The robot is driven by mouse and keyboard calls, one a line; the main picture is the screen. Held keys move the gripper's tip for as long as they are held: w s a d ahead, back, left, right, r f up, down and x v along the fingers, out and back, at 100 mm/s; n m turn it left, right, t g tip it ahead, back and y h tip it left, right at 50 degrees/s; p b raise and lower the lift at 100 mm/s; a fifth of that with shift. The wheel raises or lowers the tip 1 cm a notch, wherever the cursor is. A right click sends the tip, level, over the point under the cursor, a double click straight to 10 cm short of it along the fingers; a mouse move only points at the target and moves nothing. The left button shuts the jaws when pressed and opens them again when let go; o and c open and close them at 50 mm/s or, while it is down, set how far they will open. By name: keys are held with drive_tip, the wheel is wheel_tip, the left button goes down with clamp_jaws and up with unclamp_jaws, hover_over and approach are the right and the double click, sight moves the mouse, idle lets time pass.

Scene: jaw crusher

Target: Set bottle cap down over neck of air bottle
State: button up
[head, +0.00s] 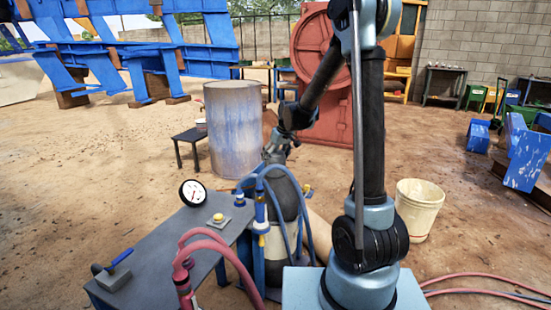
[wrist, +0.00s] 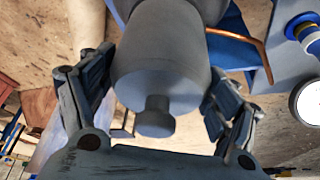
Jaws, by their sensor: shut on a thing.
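My gripper (wrist: 158,105) is shut on the bottle cap (wrist: 160,75), a dull grey cylinder with a small knob on its end, with a finger on either side. The air bottle (wrist: 195,8) is the grey body beyond the cap at the top of the wrist view. In the head view the air bottle (head: 286,196) stands upright, dark grey, behind blue hoses at the table's right end. My gripper (head: 276,150) is at its top there, and the cap is hard to make out. The neck is hidden; I cannot tell whether the cap rests on it.
A grey table (head: 165,250) bears a round gauge (head: 193,193), a yellow button (head: 218,218) and a blue-handled valve (head: 115,268). A drum (head: 236,130) stands behind; a white bucket (head: 415,208) is at right.

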drive_tip(key=o, duration=1.3)
drive_tip(key=v, duration=1.1)
drive_tip(key=shift+r, duration=0.25)
drive_tip(key=shift+d+r, duration=0.15)
drive_tip(key=shift+r, duration=0.05)
